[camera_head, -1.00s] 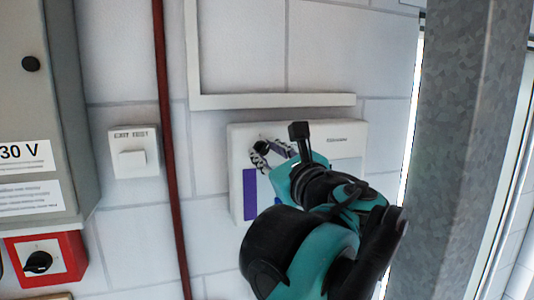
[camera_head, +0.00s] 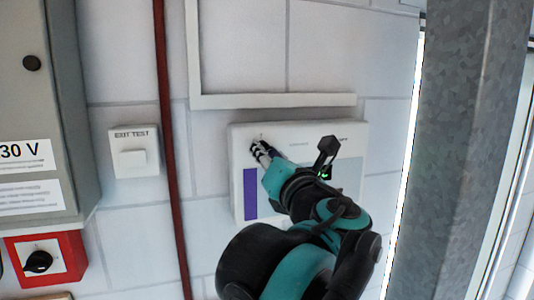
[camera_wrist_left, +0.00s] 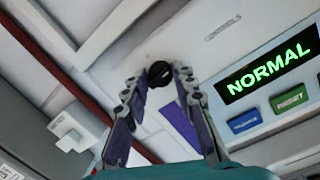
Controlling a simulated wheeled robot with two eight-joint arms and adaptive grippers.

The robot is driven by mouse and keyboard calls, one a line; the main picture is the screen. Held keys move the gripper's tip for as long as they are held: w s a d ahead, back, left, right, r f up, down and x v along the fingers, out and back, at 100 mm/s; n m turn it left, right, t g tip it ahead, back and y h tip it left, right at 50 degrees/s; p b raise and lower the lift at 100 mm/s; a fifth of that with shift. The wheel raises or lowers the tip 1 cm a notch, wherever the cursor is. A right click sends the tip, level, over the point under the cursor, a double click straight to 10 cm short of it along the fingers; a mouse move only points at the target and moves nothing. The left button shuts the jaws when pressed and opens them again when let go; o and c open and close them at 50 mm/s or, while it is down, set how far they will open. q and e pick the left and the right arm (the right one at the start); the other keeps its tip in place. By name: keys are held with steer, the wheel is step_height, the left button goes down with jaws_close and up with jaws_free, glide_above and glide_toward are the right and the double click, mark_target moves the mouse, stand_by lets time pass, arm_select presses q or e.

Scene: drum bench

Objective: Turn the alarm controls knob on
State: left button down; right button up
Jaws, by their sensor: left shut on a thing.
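The alarm controls knob (camera_wrist_left: 160,74) is a small round black knob on a white wall panel (camera_head: 240,135), beside the printed word CONTROLS. My left gripper (camera_head: 262,150) reaches up to the panel's upper left corner. In the left wrist view its two fingers (camera_wrist_left: 157,78) stand on either side of the knob, shut on it. In the head view the fingers mostly hide the knob. The panel's display (camera_wrist_left: 268,65) reads NORMAL in green. My right gripper is in neither view.
A green RESET button (camera_wrist_left: 291,101) and a blue button (camera_wrist_left: 243,121) sit under the display. An EXIT TEST switch (camera_head: 134,152), a red pipe (camera_head: 167,150) and a red box with a black knob (camera_head: 45,258) are left. A grey metal column (camera_head: 470,150) stands right.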

arm_select(q)
steer(key=shift+m, duration=0.8)
steer(key=c, duration=1.2)
jaws_free()
steer(key=v, duration=1.2)
steer(key=shift+a, duration=0.1)
